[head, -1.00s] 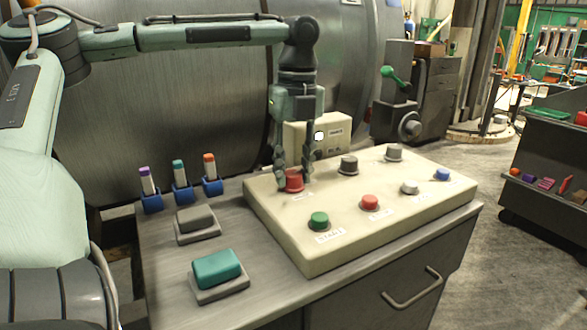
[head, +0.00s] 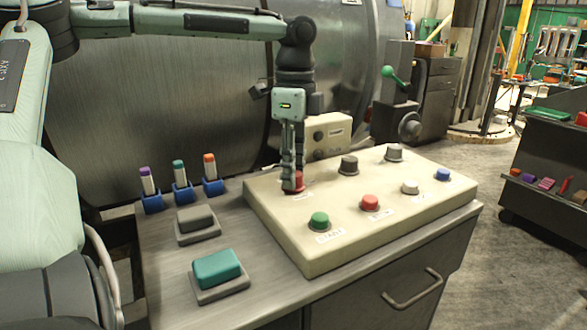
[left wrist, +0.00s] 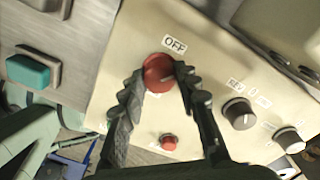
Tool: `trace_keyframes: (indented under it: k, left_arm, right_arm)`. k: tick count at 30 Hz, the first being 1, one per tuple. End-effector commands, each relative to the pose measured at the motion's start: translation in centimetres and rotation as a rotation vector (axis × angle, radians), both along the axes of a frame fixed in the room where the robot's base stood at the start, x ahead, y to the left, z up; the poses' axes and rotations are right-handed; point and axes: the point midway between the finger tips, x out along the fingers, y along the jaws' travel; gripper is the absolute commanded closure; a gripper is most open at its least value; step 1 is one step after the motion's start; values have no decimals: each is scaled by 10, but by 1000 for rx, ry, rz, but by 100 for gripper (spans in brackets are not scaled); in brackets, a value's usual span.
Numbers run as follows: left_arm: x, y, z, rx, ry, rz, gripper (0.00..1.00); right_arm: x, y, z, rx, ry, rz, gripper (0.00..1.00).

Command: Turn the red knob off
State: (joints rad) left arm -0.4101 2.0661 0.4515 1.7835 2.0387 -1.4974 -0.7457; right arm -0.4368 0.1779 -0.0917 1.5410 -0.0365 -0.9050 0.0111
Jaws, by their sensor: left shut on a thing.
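The red knob (left wrist: 157,72) is at the back left of the cream control panel (head: 340,240). An OFF label (left wrist: 175,44) is printed beside it, above and to the right in the left wrist view. My left gripper (left wrist: 159,73) reaches down from above with one finger on each side of the knob, shut on it. In the head view the left gripper (head: 292,187) hides much of the knob, and a bit of red (head: 299,180) shows. I cannot clearly tell where the knob's mark points. My right gripper is not in view.
The panel also has grey knobs (head: 348,165) and a row of buttons, green (head: 319,221), red (head: 370,202), white (head: 410,187) and blue (head: 443,174). Left of it are a grey pedal-like block (head: 196,220), a teal one (head: 217,268) and colored markers in blue holders (head: 182,190).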

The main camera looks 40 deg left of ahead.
Motion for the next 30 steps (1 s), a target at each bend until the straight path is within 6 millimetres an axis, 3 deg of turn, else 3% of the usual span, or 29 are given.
trace_keyframes:
  k: [15,30]
  left_arm:
    - [0,0,1,-1,-2,454,98]
    - [0,1,1,0,-3,663,98]
  right_arm:
    - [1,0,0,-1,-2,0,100]
    - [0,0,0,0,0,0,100]
